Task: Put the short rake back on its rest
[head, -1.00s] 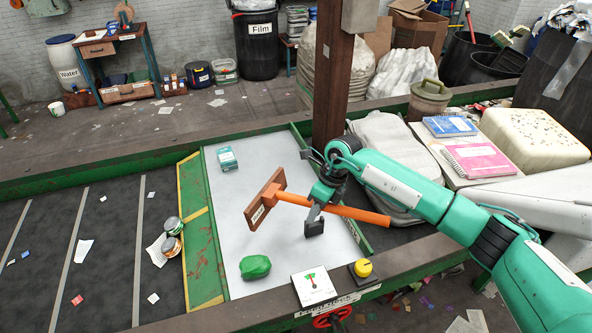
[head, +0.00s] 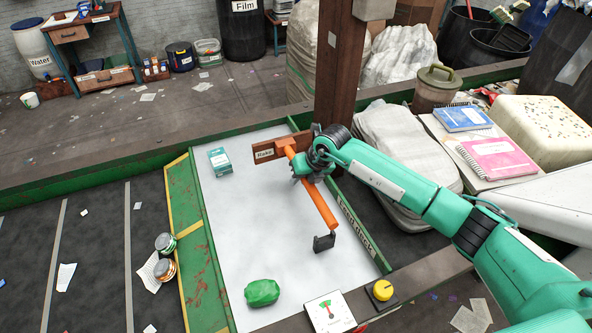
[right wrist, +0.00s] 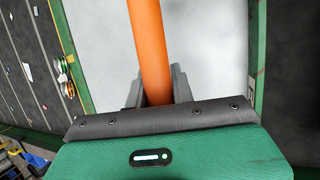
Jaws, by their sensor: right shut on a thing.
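The short rake has an orange handle (head: 322,205) and a brown head (head: 268,152) with a "Rake" label. My right gripper (head: 303,171) is shut on the handle near the head, above the back right of the pale deck. In the right wrist view the handle (right wrist: 150,45) runs between the two fingers (right wrist: 157,92). The head is beside the brown post, and the handle slants toward the front right. A black U-shaped bracket (head: 324,243), which looks like a rest, is just below the handle's free end. I cannot tell whether they touch. My left gripper is not in view.
The pale deck (head: 245,220) holds a teal box (head: 220,161) and a green lump (head: 262,292). The brown post (head: 340,85) stands at its back right. The deck's middle is clear.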

